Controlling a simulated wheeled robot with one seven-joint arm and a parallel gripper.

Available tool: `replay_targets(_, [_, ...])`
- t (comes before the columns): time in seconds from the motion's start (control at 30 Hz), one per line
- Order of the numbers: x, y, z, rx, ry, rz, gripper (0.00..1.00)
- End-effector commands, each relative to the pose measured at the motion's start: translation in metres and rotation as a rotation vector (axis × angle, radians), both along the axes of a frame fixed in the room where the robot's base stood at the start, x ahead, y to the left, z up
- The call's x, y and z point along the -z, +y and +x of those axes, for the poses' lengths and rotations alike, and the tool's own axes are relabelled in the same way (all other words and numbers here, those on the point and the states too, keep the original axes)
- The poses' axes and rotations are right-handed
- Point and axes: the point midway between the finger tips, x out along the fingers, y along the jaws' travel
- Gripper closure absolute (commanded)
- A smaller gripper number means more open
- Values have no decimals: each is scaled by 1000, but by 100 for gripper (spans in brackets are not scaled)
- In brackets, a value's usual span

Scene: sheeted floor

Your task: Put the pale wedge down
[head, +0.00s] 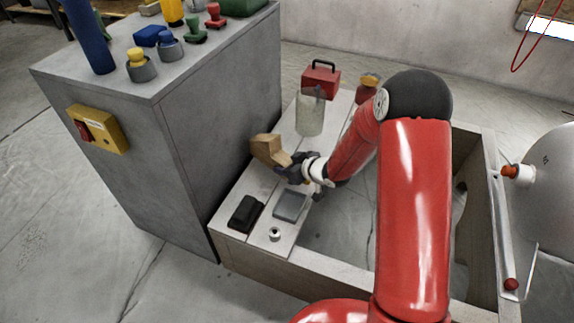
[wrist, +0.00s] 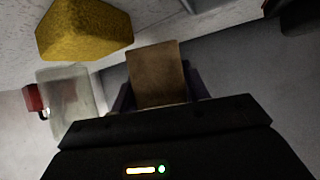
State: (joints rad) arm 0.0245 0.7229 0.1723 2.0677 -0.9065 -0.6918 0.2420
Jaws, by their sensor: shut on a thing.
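The pale wedge (head: 268,149) is a tan, wood-coloured angular block held at the left end of my arm in the head view. My gripper (head: 291,166) is shut on it, and the wedge sticks out to the left, tilted. In the wrist view, the brownish face of the wedge (wrist: 157,75) stands between the dark fingers of my gripper (wrist: 157,100). The wedge appears to be above the pale plank top (head: 232,207); I cannot tell how large the gap is.
A clear jar (head: 310,115) and a red toolbox (head: 321,80) stand behind the gripper. A black block (head: 245,213), a grey square piece (head: 290,205) and a small white ring (head: 274,234) lie in front. A grey cabinet (head: 190,150) rises on the left.

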Motion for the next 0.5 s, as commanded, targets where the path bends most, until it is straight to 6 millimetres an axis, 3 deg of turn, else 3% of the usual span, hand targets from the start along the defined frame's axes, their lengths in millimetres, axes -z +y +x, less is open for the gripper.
replay_targets(0.13, [5,0,1,0,-1,1,78])
replay_targets(0.17, [4,0,0,0,0,0,51])
replay_targets(0.3, [4,0,0,0,0,0,33])
replay_targets(0.5, [4,0,0,0,0,0,33])
